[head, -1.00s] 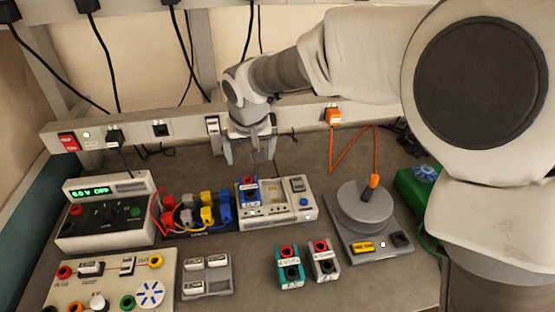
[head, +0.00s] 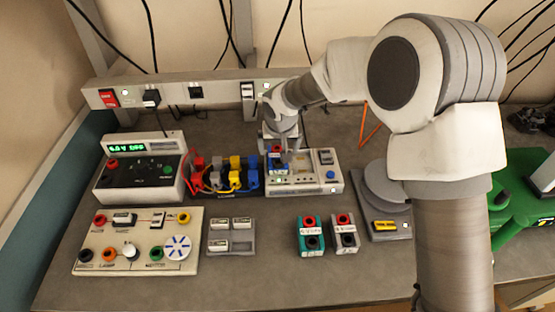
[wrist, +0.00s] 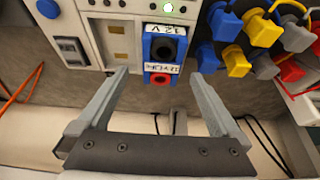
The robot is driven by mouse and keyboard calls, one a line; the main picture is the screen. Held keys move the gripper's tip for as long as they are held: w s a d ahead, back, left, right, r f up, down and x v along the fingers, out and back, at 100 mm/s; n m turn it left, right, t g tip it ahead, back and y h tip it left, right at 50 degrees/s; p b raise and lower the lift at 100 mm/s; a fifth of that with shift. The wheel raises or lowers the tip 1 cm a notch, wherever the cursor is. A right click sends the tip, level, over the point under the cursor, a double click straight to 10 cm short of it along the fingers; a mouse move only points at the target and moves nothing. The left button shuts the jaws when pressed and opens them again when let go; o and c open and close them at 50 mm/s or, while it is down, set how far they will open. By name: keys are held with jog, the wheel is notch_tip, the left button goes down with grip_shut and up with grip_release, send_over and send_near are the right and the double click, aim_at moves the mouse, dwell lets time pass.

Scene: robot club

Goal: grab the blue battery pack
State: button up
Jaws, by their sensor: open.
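The blue battery pack (wrist: 165,50) sits in the charger-like unit (wrist: 111,40), with a black and a red socket on its face and a label that reads 12 V. In the head view the blue pack (head: 277,161) is at the left end of that unit, partly hidden by my gripper (head: 279,152). In the wrist view my gripper (wrist: 158,95) is open, with its two fingers spread to either side below the pack. Nothing is between the fingertips, and the pack lies just beyond them.
Colored plugs (wrist: 263,35) stand close beside the blue pack. A teal pack (head: 310,236) and a grey pack (head: 344,233) stand nearer the front. A power supply (head: 140,170) is at left, and a round grey stand (head: 385,188) is at right.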

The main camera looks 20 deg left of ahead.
aim_at(278, 156)
jog(key=shift+x, duration=1.95)
jog(key=shift+s, duration=0.15)
jog(key=shift+c, duration=0.2)
jog(key=shift+a, duration=0.1)
grip_shut()
